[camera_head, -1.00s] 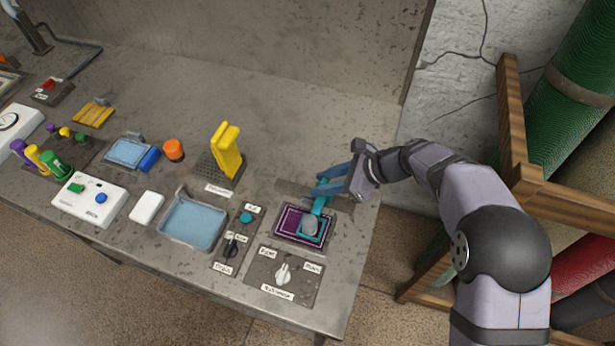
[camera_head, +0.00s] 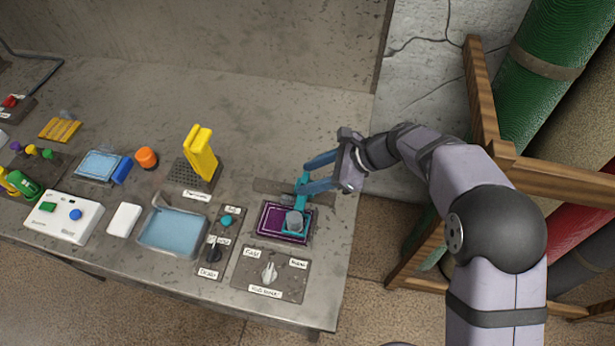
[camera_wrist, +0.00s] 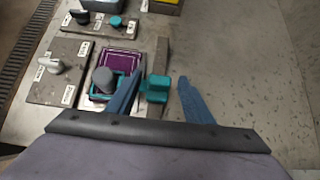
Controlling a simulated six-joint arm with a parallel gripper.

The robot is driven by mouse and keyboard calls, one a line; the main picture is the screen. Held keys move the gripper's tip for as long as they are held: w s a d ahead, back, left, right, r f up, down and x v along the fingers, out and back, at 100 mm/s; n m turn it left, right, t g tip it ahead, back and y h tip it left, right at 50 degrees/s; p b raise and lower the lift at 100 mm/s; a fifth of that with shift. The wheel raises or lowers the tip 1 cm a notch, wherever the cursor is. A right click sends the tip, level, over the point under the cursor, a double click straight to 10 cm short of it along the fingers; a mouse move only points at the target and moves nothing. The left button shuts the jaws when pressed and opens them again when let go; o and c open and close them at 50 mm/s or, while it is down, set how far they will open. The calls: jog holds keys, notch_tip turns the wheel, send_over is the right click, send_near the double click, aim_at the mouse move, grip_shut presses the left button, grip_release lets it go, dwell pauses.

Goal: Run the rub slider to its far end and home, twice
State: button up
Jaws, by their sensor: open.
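The rub slider is a teal carriage with a grey rounded pad (camera_head: 294,219) over a purple rug swatch (camera_head: 268,222). In the wrist view its teal handle block (camera_wrist: 157,88) is at the rail (camera_wrist: 158,50), and the grey pad (camera_wrist: 103,79) lies left of it, near the swatch's lower end. My gripper (camera_head: 303,177) has its blue fingers low at the teal part. In the wrist view my gripper (camera_wrist: 160,78) is open, with the handle block between the fingers. The left finger is close to the block, and a gap shows on the right. Contact is not clear.
A dial panel (camera_head: 250,280) stands in front of the swatch, and a switch panel (camera_head: 205,258) and blue tray (camera_head: 172,232) lie left. A yellow brush (camera_head: 200,150) stands behind left. Bare table lies right of the rail. A wooden rack (camera_head: 490,120) with rolled rugs is beyond.

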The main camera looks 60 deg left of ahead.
jog(key=shift+b+v, duration=0.75)
jog(key=shift+v, duration=2.2)
jog(key=shift+p+x, duration=1.1)
jog(key=shift+x, duration=2.8)
jog(key=shift+r, duration=0.1)
